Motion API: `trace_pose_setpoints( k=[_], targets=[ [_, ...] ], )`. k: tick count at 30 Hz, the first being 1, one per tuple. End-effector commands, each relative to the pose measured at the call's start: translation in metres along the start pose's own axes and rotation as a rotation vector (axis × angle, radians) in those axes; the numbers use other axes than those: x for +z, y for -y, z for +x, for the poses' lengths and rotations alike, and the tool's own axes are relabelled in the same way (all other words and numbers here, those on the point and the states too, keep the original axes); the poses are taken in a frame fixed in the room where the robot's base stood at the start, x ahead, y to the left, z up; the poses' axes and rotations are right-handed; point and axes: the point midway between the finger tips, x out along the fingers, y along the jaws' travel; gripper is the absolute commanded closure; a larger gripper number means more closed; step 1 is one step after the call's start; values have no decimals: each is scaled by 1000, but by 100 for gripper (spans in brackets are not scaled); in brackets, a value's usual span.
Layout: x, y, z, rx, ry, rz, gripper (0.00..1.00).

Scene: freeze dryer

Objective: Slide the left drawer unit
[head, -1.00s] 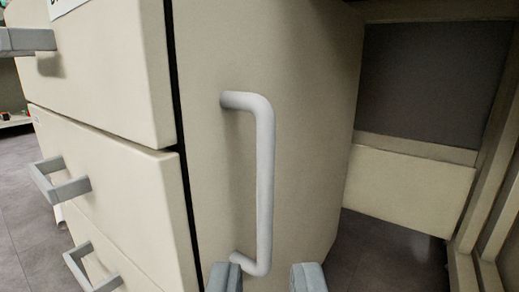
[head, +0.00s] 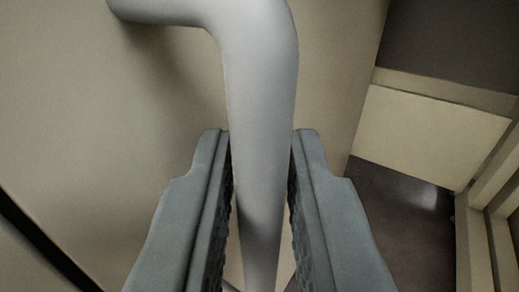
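The grey vertical bar handle (head: 262,75) is on the beige front panel of the drawer unit (head: 335,70). It fills the middle of the head view, and its top bend runs left to the panel. My gripper (head: 261,145) is open, with one finger on each side of the upright bar. The bar stands between the textured finger pads, with narrow gaps showing lower down. Whether the fingertips touch the bar is hard to tell.
A dark seam (head: 40,240) beside the panel shows at the lower left. On the right are a beige frame (head: 480,215), a lower beige panel (head: 430,135) and an open recess with dark floor (head: 405,205).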

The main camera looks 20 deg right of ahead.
Motion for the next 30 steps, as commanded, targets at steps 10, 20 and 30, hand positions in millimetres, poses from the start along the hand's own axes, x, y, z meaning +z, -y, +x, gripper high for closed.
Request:
trace_pose_setpoints(
  k=[10, 20, 30],
  targets=[
    [0, 0, 0, 0, 0, 0, 100],
    [0, -23, 33, 1, -3, -1, 100],
    [-1, -71, 103, 2, -4, -1, 100]
  ],
)
